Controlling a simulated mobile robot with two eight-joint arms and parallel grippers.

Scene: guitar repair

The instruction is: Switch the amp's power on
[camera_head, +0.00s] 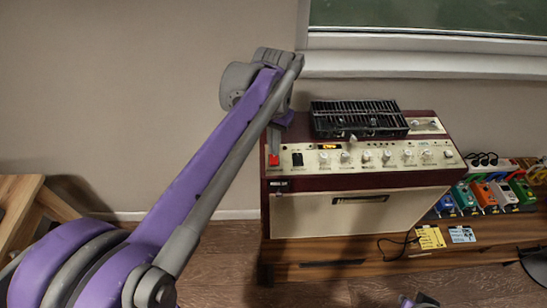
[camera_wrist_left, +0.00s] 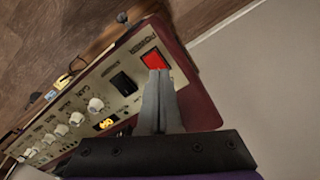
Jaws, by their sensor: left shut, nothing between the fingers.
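The amp (camera_head: 320,215) is a dark red box with a cream control panel, standing on a low wooden bench. Its red power switch (camera_head: 273,160) is at the panel's left end, and shows bright red in the wrist view (camera_wrist_left: 155,58) beside the word POWER. A black switch (camera_head: 297,159) is next to it. A small display (camera_head: 329,146) glows orange. My left gripper (camera_head: 273,145) is shut and empty, pointing down at the red switch. In the wrist view its fingertips (camera_wrist_left: 157,73) overlap the switch's near edge; I cannot tell whether they touch it.
A black slatted unit (camera_head: 358,118) sits on the amp's top. Several coloured pedals (camera_head: 483,196) stand to its right. Yellow and blue cards (camera_head: 430,237) lie in front of them. A wooden piece of furniture (camera_head: 25,200) is at the left.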

